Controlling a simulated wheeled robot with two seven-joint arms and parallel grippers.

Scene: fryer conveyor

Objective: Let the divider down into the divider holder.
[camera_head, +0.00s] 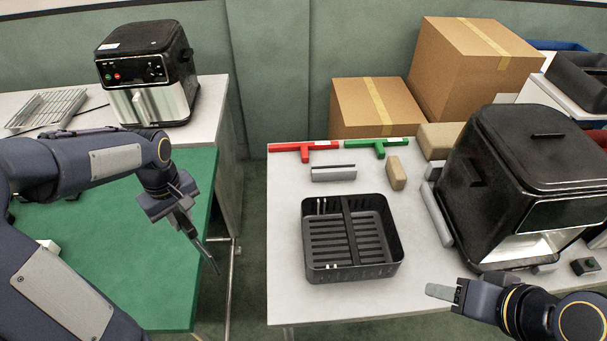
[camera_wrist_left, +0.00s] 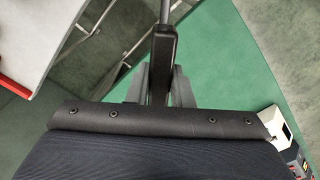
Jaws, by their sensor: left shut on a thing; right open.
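My left gripper (camera_head: 188,222) hangs over the gap between the two tables, at the green table's right edge. In the left wrist view the same piece (camera_wrist_left: 162,55) stands between the grey fingers (camera_wrist_left: 157,88). A grey slotted block (camera_head: 333,174), likely the divider holder, lies on the white table behind the black basket (camera_head: 394,250). My right gripper (camera_head: 441,292) is open and empty at the white table's front right.
A red T-shaped piece (camera_head: 304,148) and a green one (camera_head: 379,146) lie at the white table's (camera_head: 287,260) back edge. A tan block (camera_head: 396,173) lies near the grey block. A black fryer (camera_head: 540,160) stands right. Another fryer (camera_head: 148,70) stands back left.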

